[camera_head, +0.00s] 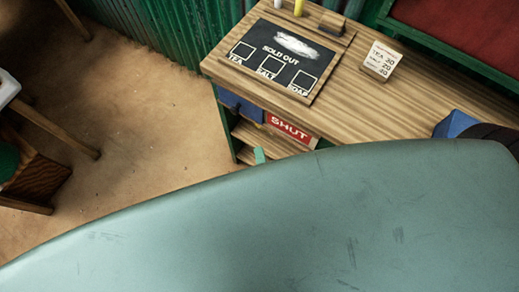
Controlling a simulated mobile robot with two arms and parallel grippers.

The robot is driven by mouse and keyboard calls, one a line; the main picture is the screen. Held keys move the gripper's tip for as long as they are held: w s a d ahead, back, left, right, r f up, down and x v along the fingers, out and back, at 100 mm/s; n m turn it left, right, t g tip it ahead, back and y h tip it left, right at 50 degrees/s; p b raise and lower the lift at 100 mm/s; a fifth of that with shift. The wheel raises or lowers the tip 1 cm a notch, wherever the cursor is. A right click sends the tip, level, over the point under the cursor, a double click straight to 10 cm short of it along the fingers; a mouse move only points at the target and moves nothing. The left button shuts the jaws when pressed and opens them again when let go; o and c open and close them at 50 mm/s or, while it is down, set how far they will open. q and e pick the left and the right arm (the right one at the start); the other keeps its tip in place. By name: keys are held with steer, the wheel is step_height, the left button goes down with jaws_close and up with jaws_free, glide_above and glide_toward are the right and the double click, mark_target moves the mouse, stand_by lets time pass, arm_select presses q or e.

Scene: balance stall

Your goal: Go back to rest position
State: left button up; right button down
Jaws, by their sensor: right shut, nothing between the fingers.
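A large pale teal surface fills the lower part of the head view; it looks like part of my own body, close to the camera. My left gripper is not in view.
The wooden counter (345,90) holds a black SOLD OUT board (277,72), a small white price block (380,61) and a blue object (455,124). A red SHUT sign (290,129) is at its front. Bare floor (140,120) lies left.

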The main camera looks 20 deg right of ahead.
stand_by(0.5)
steer(key=s+a+f+n+g+y, duration=0.1)
steer(key=s+f+n+g+y, duration=0.2)
steer(key=f+n, duration=0.7)
steer(key=s+f+n+g+y, duration=0.2)
steer(key=s+f+n+g, duration=0.15)
steer(key=f, duration=1.35)
steer(key=s+d+f+n+g+h, duration=0.2)
steer(key=s+d+f+n+g, duration=0.4)
steer(key=s+d+f, duration=0.9)
steer(key=shift+s+f+g+h, duration=0.25)
steer(key=shift+s+g+h, duration=0.2)
steer(key=shift+g, duration=0.8)
steer(key=shift+n, duration=0.25)
